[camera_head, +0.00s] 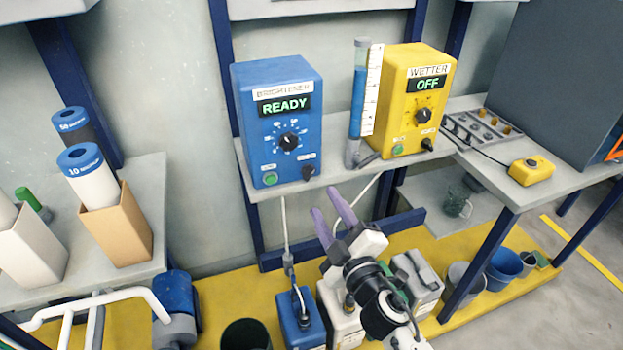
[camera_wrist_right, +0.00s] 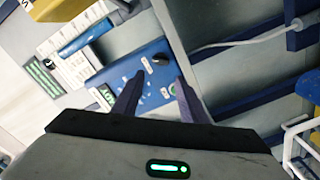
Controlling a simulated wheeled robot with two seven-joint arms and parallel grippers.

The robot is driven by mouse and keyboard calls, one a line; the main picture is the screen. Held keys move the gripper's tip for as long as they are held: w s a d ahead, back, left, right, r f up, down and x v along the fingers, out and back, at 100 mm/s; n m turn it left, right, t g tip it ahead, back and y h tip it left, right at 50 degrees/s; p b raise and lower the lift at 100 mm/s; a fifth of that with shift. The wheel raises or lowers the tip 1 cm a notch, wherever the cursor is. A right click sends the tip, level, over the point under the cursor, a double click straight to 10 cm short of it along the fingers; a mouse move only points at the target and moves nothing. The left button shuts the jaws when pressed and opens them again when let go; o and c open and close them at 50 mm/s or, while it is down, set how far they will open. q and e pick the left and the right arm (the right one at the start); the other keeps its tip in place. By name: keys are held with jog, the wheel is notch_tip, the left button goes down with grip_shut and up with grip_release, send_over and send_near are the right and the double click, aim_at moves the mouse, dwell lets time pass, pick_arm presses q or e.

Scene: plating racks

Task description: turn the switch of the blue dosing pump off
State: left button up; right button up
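The blue dosing pump (camera_head: 245,125), labelled BRIGHTENER, stands on a grey shelf; its display (camera_head: 283,104) reads READY. Its face carries a black dial (camera_head: 289,141), a green button (camera_head: 270,179) and, at lower right, a black switch (camera_head: 308,172). My right gripper (camera_head: 326,200) is open and empty, with its purple fingers apart, below the pump. My left gripper is out of view.
A yellow pump (camera_head: 395,95) labelled WETTER, reading OFF, stands at right with a blue-filled measuring tube (camera_head: 357,95) between the pumps. White and tan holders (camera_head: 118,225) stand on the left shelf. Canisters (camera_head: 300,325) and buckets (camera_head: 503,270) stand below.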

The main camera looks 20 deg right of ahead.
aim_at(309, 178)
jog(key=w, duration=0.9)
jog(key=shift+w+a, duration=0.15)
jog(key=shift+w, duration=0.25)
jog(key=c, duration=0.8)
jog(key=shift+o, duration=0.2)
jog(key=shift+f+n, duration=0.1)
jog(key=shift+n, duration=0.2)
jog(key=n, duration=0.6)
jog(key=shift+a+f+b, duration=0.1)
jog(key=shift+f+b, duration=0.05)
jog(key=shift+b, duration=0.15)
jog(key=n, duration=0.4)
jog(key=shift+f+n, duration=0.15)
jog(key=shift+n, duration=1.45)
